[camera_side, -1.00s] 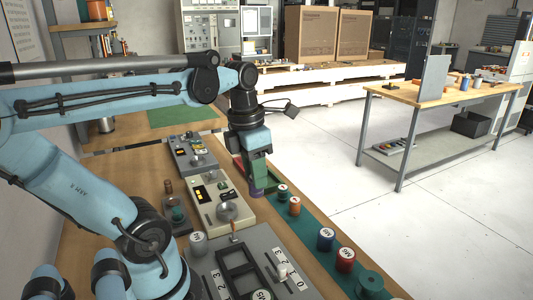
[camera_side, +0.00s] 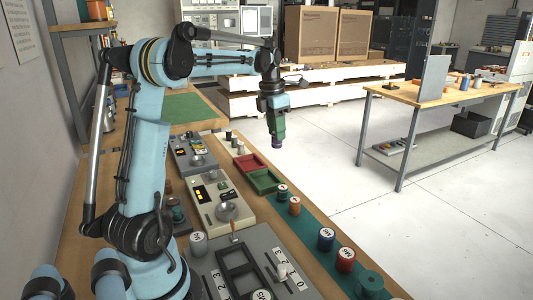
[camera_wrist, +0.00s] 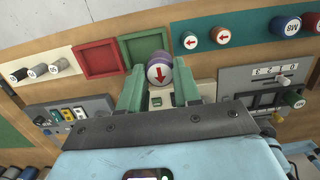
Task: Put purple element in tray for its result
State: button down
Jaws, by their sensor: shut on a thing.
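My gripper (camera_side: 277,137) is shut on the purple element (camera_side: 277,146) and holds it in the air, off the bench. In the wrist view, the purple element (camera_wrist: 160,70) sits between the green fingers of my gripper (camera_wrist: 159,84); its pale end with a red arrow faces the camera. The red tray (camera_side: 251,162) and green tray (camera_side: 265,182) lie side by side on the bench, below the gripper in the side view. In the wrist view, the red tray (camera_wrist: 100,60) looks empty, and the green tray (camera_wrist: 142,36) is partly hidden behind the element and fingers.
A cream tester unit (camera_side: 217,204) with a round dish stands left of the trays. A teal strip (camera_side: 315,250) holds several spools and cylinders. A grey panel with sliders (camera_side: 262,250) is in front. Small cylinders (camera_side: 234,141) stand behind the red tray.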

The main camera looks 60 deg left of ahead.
jog(key=w+a+f, duration=0.2)
jog(key=a, duration=0.2)
send_over(249, 166)
notch_tip(249, 166, down, 8)
jog(key=shift+f, duration=2)
jog(key=shift+f, duration=0.15)
jog(key=c, duration=0.8)
grip_release()
